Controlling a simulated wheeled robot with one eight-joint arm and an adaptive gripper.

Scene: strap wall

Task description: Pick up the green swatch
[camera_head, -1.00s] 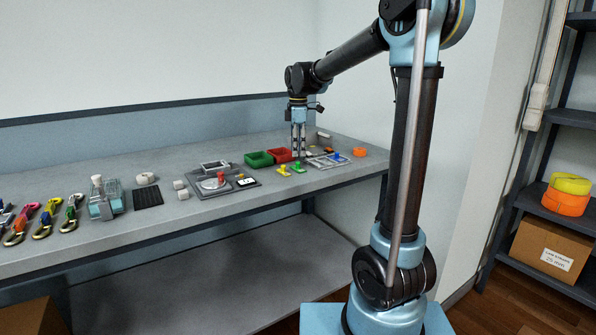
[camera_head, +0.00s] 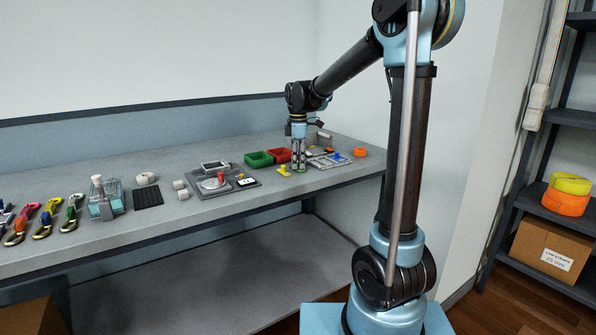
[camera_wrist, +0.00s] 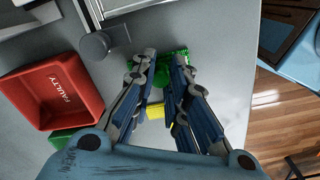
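The green swatch (camera_wrist: 164,62) lies flat on the bench top in the wrist view, with a raised green grip at its middle. My gripper (camera_wrist: 165,57) is lowered over it, its two fingertips apart, one on each side of the grip. I cannot tell whether the fingers touch it. In the head view my gripper (camera_head: 298,169) is down at the bench and mostly hides the green swatch.
A yellow swatch (camera_head: 283,170) stands just left of my gripper. The red bin (camera_wrist: 98,108) marked FAULTY and a green bin (camera_head: 259,160) are close by. A grey tray frame (camera_head: 329,161) with a blue piece lies to the right, an orange roll (camera_head: 360,152) beyond.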

